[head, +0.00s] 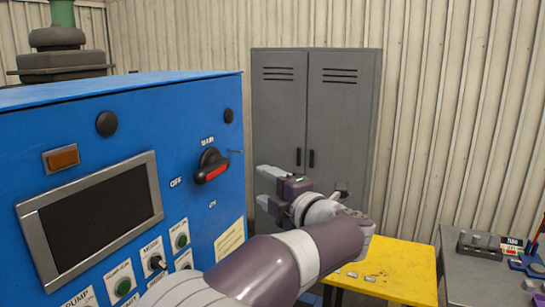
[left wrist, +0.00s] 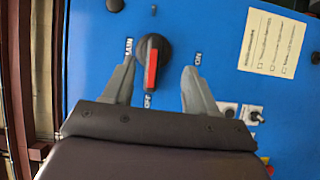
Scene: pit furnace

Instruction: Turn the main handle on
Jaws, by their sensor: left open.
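The main handle (head: 211,168) is a black rotary knob with a red bar, on the right part of the blue panel's front. It also shows in the left wrist view (left wrist: 152,62), where its red bar points toward the OFF label. The ON label sits a quarter turn away. My left gripper (head: 264,186) is in front of the panel, to the right of the handle in the head view, with a gap between. Its fingers are open and empty. In the left wrist view, the handle appears between the two fingertips (left wrist: 160,68). My right gripper is out of view.
The blue cabinet (head: 120,90) carries a dark screen (head: 95,208), an orange lamp (head: 62,158) and several small buttons below. A grey locker (head: 340,110) stands behind. A yellow table (head: 400,262) and a grey bench (head: 460,275) with tools are at the right.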

